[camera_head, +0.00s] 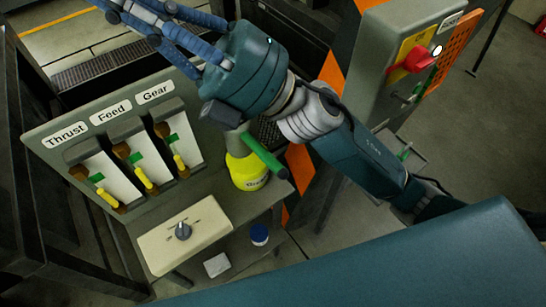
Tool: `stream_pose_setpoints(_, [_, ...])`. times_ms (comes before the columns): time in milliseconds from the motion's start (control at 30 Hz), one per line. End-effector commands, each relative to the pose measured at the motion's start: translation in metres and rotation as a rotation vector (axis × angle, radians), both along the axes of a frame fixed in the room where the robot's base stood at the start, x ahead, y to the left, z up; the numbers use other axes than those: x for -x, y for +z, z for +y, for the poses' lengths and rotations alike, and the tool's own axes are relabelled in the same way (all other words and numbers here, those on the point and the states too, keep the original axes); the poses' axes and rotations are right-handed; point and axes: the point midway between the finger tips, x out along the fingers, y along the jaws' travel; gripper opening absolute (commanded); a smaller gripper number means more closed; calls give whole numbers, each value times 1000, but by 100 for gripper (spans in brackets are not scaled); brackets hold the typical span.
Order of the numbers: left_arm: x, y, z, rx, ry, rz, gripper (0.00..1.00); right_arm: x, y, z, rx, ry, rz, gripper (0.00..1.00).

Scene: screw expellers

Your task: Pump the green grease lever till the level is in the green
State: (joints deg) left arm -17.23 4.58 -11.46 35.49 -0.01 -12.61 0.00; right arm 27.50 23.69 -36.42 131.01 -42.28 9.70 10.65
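The grease pump (240,172) has a yellow body and stands on a grey shelf. Its green lever (262,153) slants down to the right to a dark tip. A grey panel (50,140) carries three gauges: Thrust (108,190), Feed (133,165) and Gear (190,140). On each gauge a yellow bar sits below a green mark. My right arm crosses from the right, its wrist above the pump. My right gripper (165,32) has blue jointed fingers pointing up-left, apart from the lever; the fingertips are cut off, so its opening is unclear. My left gripper is not in view.
A cream box (155,240) with a dark selector knob (183,231) stands before the gauges. A blue-lidded jar (259,235) and a white block (217,265) lie lower. A grey control box with a red rotary switch (417,60) stands at the upper right.

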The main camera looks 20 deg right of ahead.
Motion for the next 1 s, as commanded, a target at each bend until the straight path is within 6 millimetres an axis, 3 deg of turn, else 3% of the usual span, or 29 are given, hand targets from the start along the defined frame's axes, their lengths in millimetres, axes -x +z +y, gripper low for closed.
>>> stream_pose_setpoints(67, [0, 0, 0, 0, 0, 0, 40, 33, -1, 20, 94, 74, -144, 0])
stream_pose_setpoints(167, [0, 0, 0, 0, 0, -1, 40, 73, -20, 42, 237, 171, -326, 0])
stream_pose_setpoints(300, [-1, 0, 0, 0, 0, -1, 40, 116, -71, 59, 484, 304, -571, 0])
stream_pose_setpoints(400, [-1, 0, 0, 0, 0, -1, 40, 130, -119, 56, 689, 392, -727, 0])
stream_pose_setpoints(567, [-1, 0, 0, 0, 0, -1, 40, 120, -191, 27, 1036, 494, -914, 0])
stream_pose_setpoints(700, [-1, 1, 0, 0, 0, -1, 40, 91, -236, -17, 1338, 550, -1014, 0])
stream_pose_setpoints(833, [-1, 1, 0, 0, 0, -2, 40, 58, -260, -67, 1606, 580, -1056, 0])
stream_pose_setpoints(1000, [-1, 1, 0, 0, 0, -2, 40, 21, -266, -126, 1890, 590, -1055, 0])
